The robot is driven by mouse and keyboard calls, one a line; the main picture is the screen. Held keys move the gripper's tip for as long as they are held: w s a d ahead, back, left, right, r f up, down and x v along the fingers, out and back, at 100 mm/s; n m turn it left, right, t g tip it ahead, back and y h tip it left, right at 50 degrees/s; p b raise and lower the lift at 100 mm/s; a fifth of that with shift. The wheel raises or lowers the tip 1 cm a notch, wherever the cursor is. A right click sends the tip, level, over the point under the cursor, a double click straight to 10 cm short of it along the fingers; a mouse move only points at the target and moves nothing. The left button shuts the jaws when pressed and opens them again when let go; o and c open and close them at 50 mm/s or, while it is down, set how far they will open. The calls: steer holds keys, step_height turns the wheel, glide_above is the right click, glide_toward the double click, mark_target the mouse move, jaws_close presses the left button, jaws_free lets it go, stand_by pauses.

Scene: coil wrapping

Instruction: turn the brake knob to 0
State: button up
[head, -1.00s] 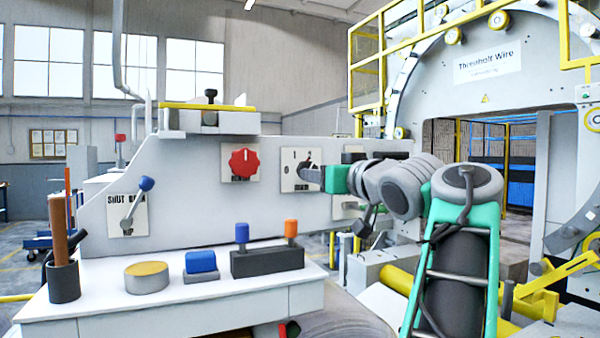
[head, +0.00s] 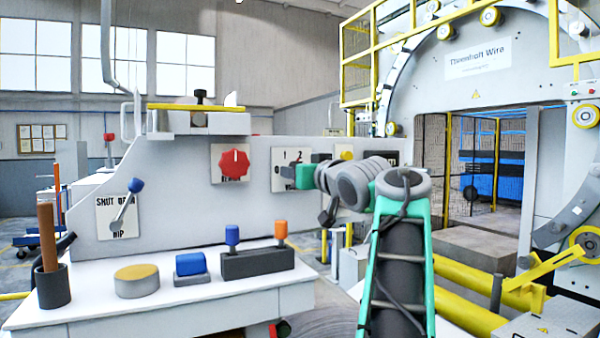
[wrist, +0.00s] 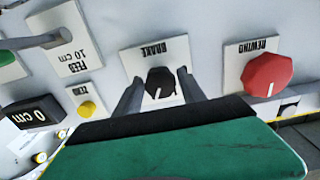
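The brake knob (wrist: 160,82) is black with a white mark and sits on a white plate labelled BRAKE, upside down in the wrist view. Its mark points toward the bottom of that view, away from the label. My gripper (wrist: 159,75) is open, with one finger on each side of the knob and a narrow gap showing at each side. In the head view my gripper (head: 286,171) is at the brake plate (head: 278,182), where 1 and 2 show at the top. There the gripper hides most of the knob, and I see no 0.
The red rewind knob (wrist: 267,75) is close beside the brake plate. On the other side are a yellow zero button (wrist: 87,108), a cm display (wrist: 33,112) and a feed lever (wrist: 30,41). A white shelf (head: 110,318) with coloured blocks stands below the panel.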

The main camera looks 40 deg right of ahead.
jaws_close()
stand_by(0.5)
steer(key=n+b, duration=0.5)
steer(key=n, duration=1.8)
steer(key=shift+d+n, duration=0.15)
steer(key=shift+n, duration=0.25)
stand_by(0.3)
